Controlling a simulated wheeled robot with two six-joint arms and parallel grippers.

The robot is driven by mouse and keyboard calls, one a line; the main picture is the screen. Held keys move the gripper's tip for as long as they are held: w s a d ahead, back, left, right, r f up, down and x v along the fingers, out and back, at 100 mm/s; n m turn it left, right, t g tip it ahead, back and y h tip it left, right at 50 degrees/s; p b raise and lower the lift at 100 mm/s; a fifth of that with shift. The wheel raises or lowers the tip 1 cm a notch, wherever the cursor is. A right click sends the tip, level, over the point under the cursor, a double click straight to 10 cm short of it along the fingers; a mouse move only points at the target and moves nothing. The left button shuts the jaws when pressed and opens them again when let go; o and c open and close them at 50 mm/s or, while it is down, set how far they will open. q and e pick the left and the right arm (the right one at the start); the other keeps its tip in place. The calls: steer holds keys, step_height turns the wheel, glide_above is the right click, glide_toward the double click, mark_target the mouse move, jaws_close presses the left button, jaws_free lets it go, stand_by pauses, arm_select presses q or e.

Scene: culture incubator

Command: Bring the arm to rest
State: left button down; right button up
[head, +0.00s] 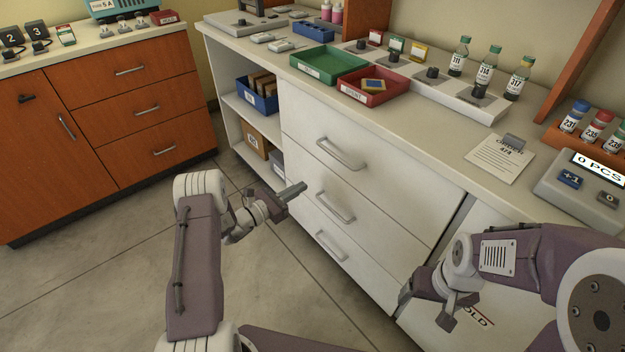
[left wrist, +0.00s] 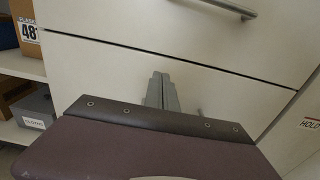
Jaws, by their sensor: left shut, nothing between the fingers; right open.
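My left gripper (head: 292,191) is in the middle of the head view, held in the air in front of the white drawer cabinet (head: 300,112). Its fingers are shut with nothing between them. In the left wrist view the closed fingers (left wrist: 161,92) point toward a drawer front, with a drawer handle above them; I cannot tell the exact gap. My right gripper (head: 426,304) is at the lower right of the head view, low in front of the cabinet's right part. It is open and I see nothing in it.
The counter above holds a green tray (head: 328,77), a red tray (head: 374,101), several bottles, an order sheet (head: 499,158) and a counter display (head: 598,165). Drawer handles (head: 340,153) stick out. Open shelves (head: 232,105) stand left of the drawers. The floor (head: 90,270) at left is clear.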

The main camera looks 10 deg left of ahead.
arm_select(q)
steer(key=v, duration=0.4)
steer(key=shift+a+f+p, duration=0.15)
steer(key=shift+a+p, duration=0.1)
steer(key=shift+p, duration=0.1)
